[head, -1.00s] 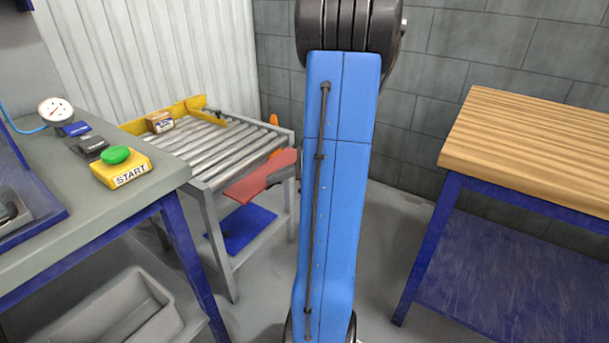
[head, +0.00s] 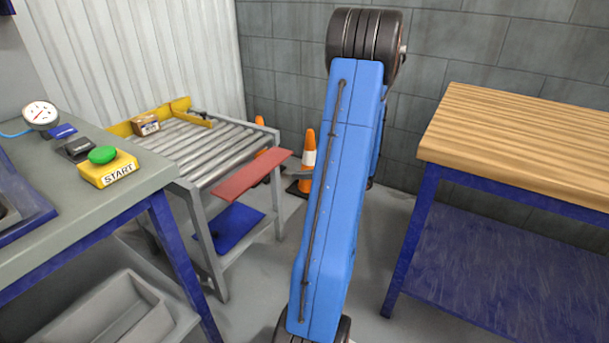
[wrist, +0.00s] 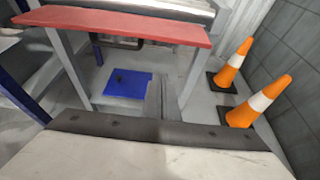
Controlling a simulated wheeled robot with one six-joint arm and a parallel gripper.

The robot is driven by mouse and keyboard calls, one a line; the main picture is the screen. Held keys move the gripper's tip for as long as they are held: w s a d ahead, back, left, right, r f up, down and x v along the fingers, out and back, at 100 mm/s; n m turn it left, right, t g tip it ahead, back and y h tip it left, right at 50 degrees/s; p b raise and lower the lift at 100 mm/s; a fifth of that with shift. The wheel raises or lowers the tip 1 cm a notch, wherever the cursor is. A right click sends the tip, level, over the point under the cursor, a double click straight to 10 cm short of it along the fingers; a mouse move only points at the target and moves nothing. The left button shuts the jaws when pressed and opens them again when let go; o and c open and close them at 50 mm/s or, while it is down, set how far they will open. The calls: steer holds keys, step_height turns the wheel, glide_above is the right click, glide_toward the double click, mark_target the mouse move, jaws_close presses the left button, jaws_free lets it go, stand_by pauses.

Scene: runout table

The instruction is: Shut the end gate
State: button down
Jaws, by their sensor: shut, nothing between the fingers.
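The end gate is a red flap (head: 252,176) at the near end of the roller table (head: 205,150). It sticks outward from the end, roughly level, rather than standing up across the rollers. It also shows as a red board (wrist: 110,25) across the top of the wrist view. My gripper (wrist: 160,132) is at the bottom of the wrist view, shut and empty, apart from the flap. In the head view my blue arm hides most of the gripper; only a grey part shows just right of the flap.
Orange cones (head: 308,155) stand on the floor right of the roller table. A small carton (head: 146,125) lies on the rollers by the yellow stop. A bench with a green start button (head: 102,155) is at left, a wooden-topped bench (head: 520,140) at right.

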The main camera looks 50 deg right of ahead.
steer(key=w+r, duration=0.2)
steer(key=w, duration=0.3)
steer(key=shift+w+a, duration=0.3)
steer(key=shift+w, duration=0.05)
stand_by(0.5)
